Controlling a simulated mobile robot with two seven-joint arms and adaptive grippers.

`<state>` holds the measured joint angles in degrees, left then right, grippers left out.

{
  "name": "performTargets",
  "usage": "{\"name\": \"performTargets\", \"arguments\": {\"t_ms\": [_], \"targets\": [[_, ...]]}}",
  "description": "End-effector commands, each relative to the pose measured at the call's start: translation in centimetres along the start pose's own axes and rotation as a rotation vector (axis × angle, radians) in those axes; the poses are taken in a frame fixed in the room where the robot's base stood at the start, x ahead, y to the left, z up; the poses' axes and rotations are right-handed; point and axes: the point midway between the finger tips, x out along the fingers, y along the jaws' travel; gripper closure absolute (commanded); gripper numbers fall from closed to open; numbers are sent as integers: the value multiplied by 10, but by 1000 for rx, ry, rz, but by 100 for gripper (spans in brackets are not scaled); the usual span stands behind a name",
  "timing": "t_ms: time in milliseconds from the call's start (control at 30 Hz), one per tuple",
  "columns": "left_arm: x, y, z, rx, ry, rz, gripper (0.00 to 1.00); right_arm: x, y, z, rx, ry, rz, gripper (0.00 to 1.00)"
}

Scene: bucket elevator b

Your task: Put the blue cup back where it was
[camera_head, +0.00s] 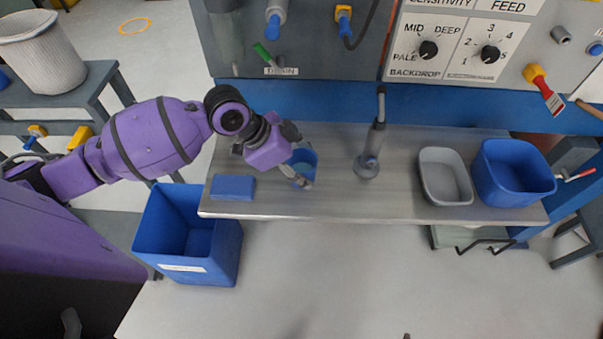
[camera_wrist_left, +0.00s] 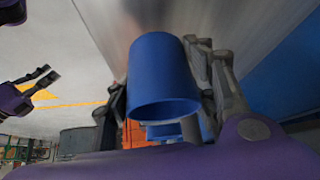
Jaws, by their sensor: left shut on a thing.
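The blue cup (camera_head: 304,157) is between the fingers of my left gripper (camera_head: 299,164), over the left part of the grey metal bench (camera_head: 330,195). In the left wrist view the cup (camera_wrist_left: 162,75) fills the space between the two dark fingers, and the left gripper (camera_wrist_left: 160,100) is shut on it. I cannot tell whether the cup touches the bench. A flat blue block (camera_head: 233,187) lies on the bench to the left of the cup. My right gripper (camera_wrist_left: 45,78) shows only in the left wrist view, at the left, with its fingers apart and empty.
A metal post (camera_head: 368,165) stands on the bench to the right of the cup. A grey tray (camera_head: 445,177) and a blue bin (camera_head: 513,174) stand at the right end. A larger blue bin (camera_head: 190,232) is below the bench's left end. The bench middle has free room.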

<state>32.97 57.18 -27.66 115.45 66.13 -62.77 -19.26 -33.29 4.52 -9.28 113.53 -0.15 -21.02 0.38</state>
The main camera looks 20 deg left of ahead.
Motion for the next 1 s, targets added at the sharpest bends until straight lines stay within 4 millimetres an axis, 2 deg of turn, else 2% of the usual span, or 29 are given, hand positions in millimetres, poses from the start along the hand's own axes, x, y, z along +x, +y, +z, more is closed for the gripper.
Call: {"name": "performTargets", "arguments": {"t_ms": [100,300,667,700,833,1000], "targets": [[7,-6,4,-1,0,0,75,1,-2,-2,6,4,1,100],[30,-5,19,-2,0,0,75,2,-1,0,5,3,2,100],[33,-5,21,0,0,-1,75,2,2,0,-2,2,3,100],[33,-5,21,0,0,-1,47,2,2,0,-2,2,3,100],[33,-5,21,0,0,-1,30,2,2,0,-3,3,3,100],[33,-5,21,0,0,-1,29,2,2,0,-4,3,3,100]]}}
